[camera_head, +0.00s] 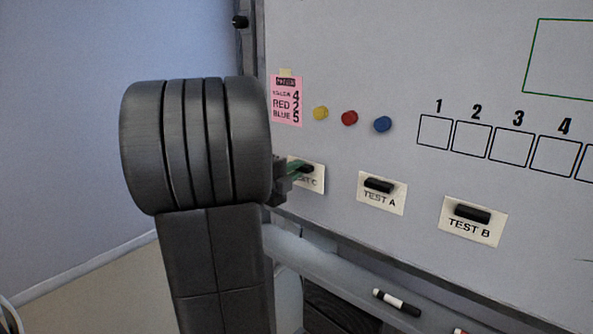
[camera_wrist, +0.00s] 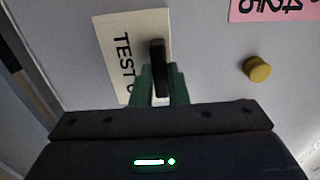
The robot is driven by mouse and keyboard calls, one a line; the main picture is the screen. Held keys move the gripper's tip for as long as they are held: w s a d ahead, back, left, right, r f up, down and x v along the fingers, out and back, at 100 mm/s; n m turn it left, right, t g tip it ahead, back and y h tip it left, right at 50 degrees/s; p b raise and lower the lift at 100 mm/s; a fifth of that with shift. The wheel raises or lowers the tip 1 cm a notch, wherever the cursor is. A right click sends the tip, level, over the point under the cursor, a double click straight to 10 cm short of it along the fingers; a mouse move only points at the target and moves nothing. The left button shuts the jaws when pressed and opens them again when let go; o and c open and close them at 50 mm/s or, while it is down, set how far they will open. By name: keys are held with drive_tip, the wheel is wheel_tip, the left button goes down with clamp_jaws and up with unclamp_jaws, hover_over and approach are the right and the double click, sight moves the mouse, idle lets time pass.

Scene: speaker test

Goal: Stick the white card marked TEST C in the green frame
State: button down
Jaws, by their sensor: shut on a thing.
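The white card marked TEST C (camera_head: 317,184) is on the whiteboard at the lower left, flat or nearly flat against it. It also shows in the wrist view (camera_wrist: 120,50), partly hidden by the black handle and my gripper. My gripper (camera_head: 299,170) has its green fingers shut on the card's black handle (camera_wrist: 157,54); the fingers show in the wrist view (camera_wrist: 160,85). The green frame (camera_head: 525,72) is drawn at the upper right of the board, cut off by the picture's edge. Its visible inside is empty.
Cards TEST A (camera_head: 394,204) and TEST B (camera_head: 485,238) hang to the right. Yellow (camera_head: 320,113), red (camera_head: 349,118) and blue (camera_head: 382,124) magnets sit above, beside a pink note (camera_head: 287,104). Numbered boxes (camera_head: 473,139) lie below the frame. A tray holds a marker (camera_head: 397,303).

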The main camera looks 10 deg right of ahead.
drive_tip(key=shift+v, duration=2.05)
drive_tip(key=shift+r, duration=0.1)
